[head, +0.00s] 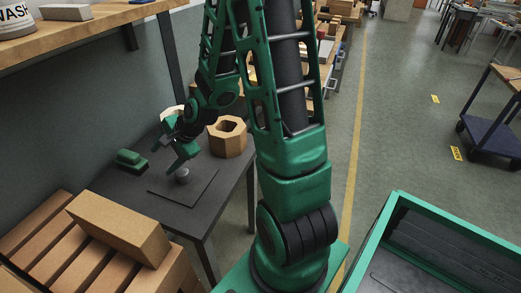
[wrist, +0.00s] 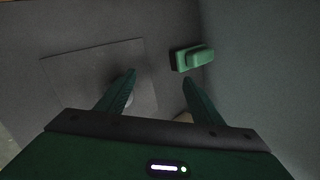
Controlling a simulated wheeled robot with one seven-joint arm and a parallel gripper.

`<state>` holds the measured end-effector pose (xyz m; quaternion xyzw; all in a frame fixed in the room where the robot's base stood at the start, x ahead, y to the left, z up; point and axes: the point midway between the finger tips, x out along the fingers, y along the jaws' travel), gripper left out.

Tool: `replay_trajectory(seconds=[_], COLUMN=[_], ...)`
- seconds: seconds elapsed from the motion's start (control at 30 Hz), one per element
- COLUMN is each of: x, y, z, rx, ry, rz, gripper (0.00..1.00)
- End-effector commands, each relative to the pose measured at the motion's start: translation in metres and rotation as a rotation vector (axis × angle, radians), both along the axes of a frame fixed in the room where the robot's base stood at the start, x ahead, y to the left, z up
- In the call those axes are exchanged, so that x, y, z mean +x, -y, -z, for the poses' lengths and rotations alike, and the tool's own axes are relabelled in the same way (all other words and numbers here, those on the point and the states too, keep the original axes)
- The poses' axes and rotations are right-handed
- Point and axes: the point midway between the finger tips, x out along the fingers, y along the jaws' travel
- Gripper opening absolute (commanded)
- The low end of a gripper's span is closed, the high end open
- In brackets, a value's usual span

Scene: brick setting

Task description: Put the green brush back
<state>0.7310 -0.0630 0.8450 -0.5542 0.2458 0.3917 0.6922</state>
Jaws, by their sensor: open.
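The green brush (head: 131,160) lies on the dark table near the wall in the head view. In the wrist view the brush (wrist: 192,57) has a green top over a darker base. My gripper (head: 178,158) is open and empty above the table, to the right of the brush in the head view. In the wrist view the brush lies beyond my fingertips (wrist: 158,75), to the upper right and apart from them. A thin dark square mat (head: 205,187) lies on the table. A grey round object (head: 183,175) sits on the mat, partly hidden by a finger in the wrist view.
A wooden hexagonal container (head: 228,138) stands on the table, right of my gripper. Stacked bricks (head: 120,227) stand at the front left. A wooden shelf (head: 90,32) overhangs the upper left. The wall (wrist: 255,80) rises close beside the brush.

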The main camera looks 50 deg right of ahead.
Motion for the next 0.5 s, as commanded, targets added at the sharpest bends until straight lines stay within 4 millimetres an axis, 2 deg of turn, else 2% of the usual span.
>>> replay_trajectory(seconds=[0.27,0.5], x=[-0.083,-0.179], y=[0.056,0.096], z=[-0.039,-0.082], rx=[-0.403,-0.591], ry=[-0.134,-0.294], rz=[-0.35,-0.631], gripper=[0.61,0.61])
